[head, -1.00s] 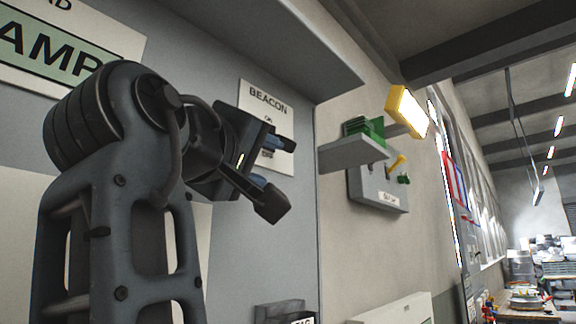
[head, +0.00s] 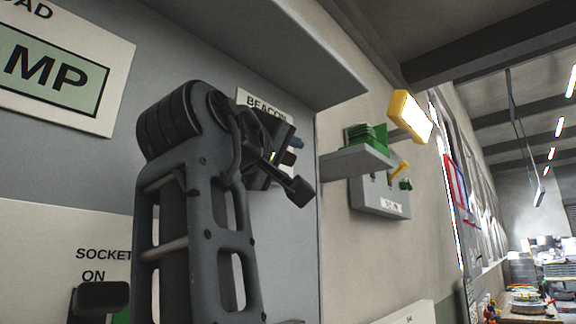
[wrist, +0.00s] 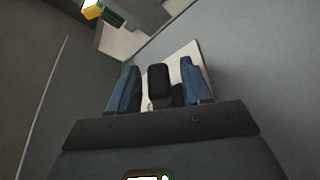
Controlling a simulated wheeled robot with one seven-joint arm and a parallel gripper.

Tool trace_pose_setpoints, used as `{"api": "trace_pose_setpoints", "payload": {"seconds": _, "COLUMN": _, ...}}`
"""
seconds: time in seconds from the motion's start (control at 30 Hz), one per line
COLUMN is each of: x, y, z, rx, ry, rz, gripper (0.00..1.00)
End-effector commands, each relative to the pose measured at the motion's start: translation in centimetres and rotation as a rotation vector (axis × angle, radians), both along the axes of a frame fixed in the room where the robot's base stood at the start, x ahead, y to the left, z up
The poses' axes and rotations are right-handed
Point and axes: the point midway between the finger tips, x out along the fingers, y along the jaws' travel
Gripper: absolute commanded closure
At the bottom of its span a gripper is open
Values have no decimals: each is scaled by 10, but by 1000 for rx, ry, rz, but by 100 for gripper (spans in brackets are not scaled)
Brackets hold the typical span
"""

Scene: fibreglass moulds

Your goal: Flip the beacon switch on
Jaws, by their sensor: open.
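The beacon plate (head: 262,102) is a white label on the grey panel in the head view, mostly hidden behind my gripper; its switch is hidden there. In the wrist view the white plate (wrist: 186,62) lies ahead, with a black switch lever (wrist: 158,80) standing out from it. My gripper (wrist: 160,66) is open, its two blue fingers either side of the lever, with a visible gap on each side. I cannot tell whether a finger touches it. In the head view my gripper (head: 290,166) is close in front of the plate.
A grey hood overhangs the panel above. To the right are a shelf (head: 352,162) with green pieces, a yellow lamp (head: 410,115) and a grey box (head: 378,198) with a yellow lever. A socket panel (head: 60,235) with a black handle (head: 102,298) is at lower left.

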Motion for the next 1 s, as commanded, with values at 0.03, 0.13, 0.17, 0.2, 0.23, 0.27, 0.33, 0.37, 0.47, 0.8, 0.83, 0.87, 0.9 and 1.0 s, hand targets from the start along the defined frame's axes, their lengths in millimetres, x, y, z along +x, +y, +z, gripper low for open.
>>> {"api": "trace_pose_setpoints", "payload": {"seconds": 0.03, "x": 0, "y": 0, "z": 0, "rx": 0, "ry": 0, "rz": 0, "gripper": 51}}
{"api": "trace_pose_setpoints", "payload": {"seconds": 0.13, "x": 0, "y": 0, "z": 0, "rx": 0, "ry": 0, "rz": 0, "gripper": 51}}
{"api": "trace_pose_setpoints", "payload": {"seconds": 0.17, "x": 0, "y": 0, "z": 0, "rx": 0, "ry": 0, "rz": 0, "gripper": 53}}
{"api": "trace_pose_setpoints", "payload": {"seconds": 0.2, "x": 0, "y": 0, "z": 0, "rx": 0, "ry": 0, "rz": 0, "gripper": 57}}
{"api": "trace_pose_setpoints", "payload": {"seconds": 0.23, "x": 0, "y": 0, "z": 0, "rx": 0, "ry": 0, "rz": 0, "gripper": 60}}
{"api": "trace_pose_setpoints", "payload": {"seconds": 0.27, "x": 0, "y": 0, "z": 0, "rx": 0, "ry": 0, "rz": 0, "gripper": 63}}
{"api": "trace_pose_setpoints", "payload": {"seconds": 0.33, "x": 0, "y": 0, "z": 0, "rx": 0, "ry": 0, "rz": 0, "gripper": 69}}
{"api": "trace_pose_setpoints", "payload": {"seconds": 0.37, "x": 0, "y": 0, "z": 0, "rx": 0, "ry": 0, "rz": 0, "gripper": 72}}
{"api": "trace_pose_setpoints", "payload": {"seconds": 0.47, "x": 0, "y": 0, "z": 0, "rx": 0, "ry": 0, "rz": 0, "gripper": 82}}
{"api": "trace_pose_setpoints", "payload": {"seconds": 0.8, "x": 0, "y": 0, "z": 0, "rx": -2, "ry": 3, "rz": 0, "gripper": 100}}
{"api": "trace_pose_setpoints", "payload": {"seconds": 0.83, "x": 0, "y": 0, "z": 0, "rx": -4, "ry": 4, "rz": 0, "gripper": 100}}
{"api": "trace_pose_setpoints", "payload": {"seconds": 0.87, "x": 0, "y": 0, "z": 0, "rx": -7, "ry": 6, "rz": 0, "gripper": 100}}
{"api": "trace_pose_setpoints", "payload": {"seconds": 0.9, "x": 0, "y": 0, "z": 1, "rx": -13, "ry": 9, "rz": 1, "gripper": 100}}
{"api": "trace_pose_setpoints", "payload": {"seconds": 1.0, "x": -1, "y": -1, "z": 2, "rx": -35, "ry": 27, "rz": 1, "gripper": 100}}
